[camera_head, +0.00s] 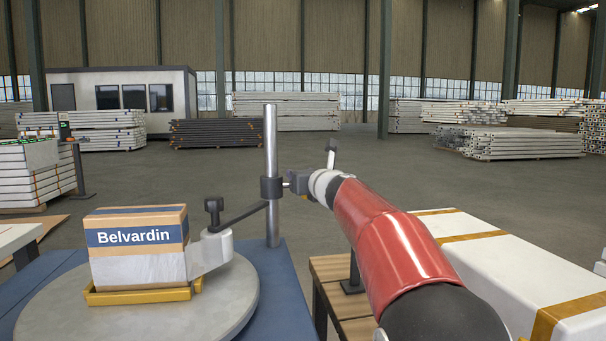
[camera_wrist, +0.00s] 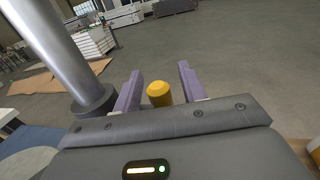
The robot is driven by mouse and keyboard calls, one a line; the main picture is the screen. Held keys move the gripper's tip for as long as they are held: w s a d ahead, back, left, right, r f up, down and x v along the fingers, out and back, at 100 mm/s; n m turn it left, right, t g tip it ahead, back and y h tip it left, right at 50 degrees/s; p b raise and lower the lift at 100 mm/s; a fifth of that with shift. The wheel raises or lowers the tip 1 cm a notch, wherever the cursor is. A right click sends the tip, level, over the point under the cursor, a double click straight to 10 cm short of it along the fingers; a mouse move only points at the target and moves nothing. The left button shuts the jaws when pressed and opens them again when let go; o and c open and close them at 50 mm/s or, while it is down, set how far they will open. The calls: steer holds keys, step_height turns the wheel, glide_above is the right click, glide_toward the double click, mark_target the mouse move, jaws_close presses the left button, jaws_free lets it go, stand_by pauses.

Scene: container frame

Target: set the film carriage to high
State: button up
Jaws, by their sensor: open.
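The film carriage's dark collar (camera_head: 271,188) sits around the upright metal post (camera_head: 271,135), near the middle of its visible length. A dark arm (camera_head: 240,216) runs from it down-left to a white film piece (camera_head: 212,249) beside the Belvardin box. My gripper (camera_head: 293,184) is just right of the collar. In the wrist view my gripper (camera_wrist: 158,88) has its two purple fingers apart, one on each side of a yellow knob (camera_wrist: 159,94). Gaps show between knob and fingers. The post (camera_wrist: 55,45) and collar (camera_wrist: 93,107) stand left of the fingers.
The Belvardin box (camera_head: 138,250) stands on a yellow-edged base on a round grey turntable (camera_head: 235,300). A blue platform (camera_head: 284,300) lies under the post. A wooden pallet (camera_head: 333,268) and a long white package (camera_head: 500,250) are at right. Open floor lies behind.

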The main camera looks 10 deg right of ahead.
steer(key=shift+c, duration=0.3)
jaws_close()
step_height(320, 180, up, 8)
steer(key=p, duration=0.7)
steer(key=shift+s, duration=0.1)
jaws_free()
steer(key=shift+o, duration=0.3)
steer(key=shift+f, duration=0.25)
